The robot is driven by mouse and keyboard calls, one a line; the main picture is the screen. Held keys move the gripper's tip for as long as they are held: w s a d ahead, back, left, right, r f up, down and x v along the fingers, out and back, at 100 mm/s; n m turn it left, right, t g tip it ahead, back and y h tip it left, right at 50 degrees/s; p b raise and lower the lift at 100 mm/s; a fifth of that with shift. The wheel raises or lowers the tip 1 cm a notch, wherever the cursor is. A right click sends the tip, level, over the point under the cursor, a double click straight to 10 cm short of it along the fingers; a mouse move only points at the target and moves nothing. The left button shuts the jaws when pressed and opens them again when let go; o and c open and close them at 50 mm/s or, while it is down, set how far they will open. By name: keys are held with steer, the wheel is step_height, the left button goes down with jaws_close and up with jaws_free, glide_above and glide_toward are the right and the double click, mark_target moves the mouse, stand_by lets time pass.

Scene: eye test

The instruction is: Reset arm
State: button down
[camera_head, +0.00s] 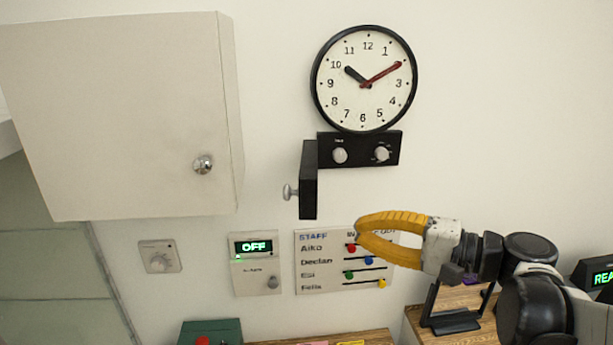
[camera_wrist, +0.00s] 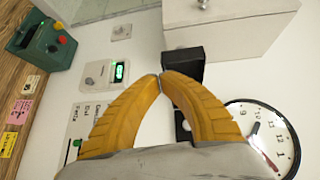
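My gripper (camera_head: 360,229) has two yellow fingers and reaches in from the right, in front of the staff board on the white wall. In the wrist view the tips of my gripper (camera_wrist: 160,77) meet, and nothing shows between them. My dark wrist and arm links fill the lower right of the head view. The fingers cover part of the staff board (camera_head: 312,275), including some of its upper right.
A white cabinet (camera_head: 120,120) hangs upper left. A round clock (camera_head: 345,105) hangs above a black box (camera_head: 361,150) with a panel (camera_head: 309,185) sticking out. An "OFF" panel (camera_head: 255,275) and a dial (camera_head: 160,257) sit lower left. A green device (camera_head: 225,330) stands below.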

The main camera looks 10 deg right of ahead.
steer(key=s+a+f+n+g+h+b, duration=0.1)
steer(key=a+f+h+b, duration=0.15)
steer(key=f, duration=0.45)
steer(key=s+a+f+g+h+b, duration=0.1)
steer(key=s+a+f+b, duration=0.1)
steer(key=f+b, duration=0.35)
steer(key=s+d+f+n+h+b, duration=0.2)
steer(key=f+b, duration=0.3)
steer(key=f, duration=0.4)
steer(key=s+d+f+n+h+b, duration=0.2)
steer(key=f+b, duration=0.4)
steer(key=f, duration=0.4)
steer(key=s+d+f+n+g+h+b, duration=0.1)
steer(key=s+d+f+n+h+b, duration=0.1)
steer(key=s+f+h+b, duration=0.3)
step_height(320, 180, down, 4)
steer(key=shift+s+d+f+h+b, duration=0.15)
steer(key=shift+d+h+b, duration=0.3)
steer(key=shift+d+b, duration=0.15)
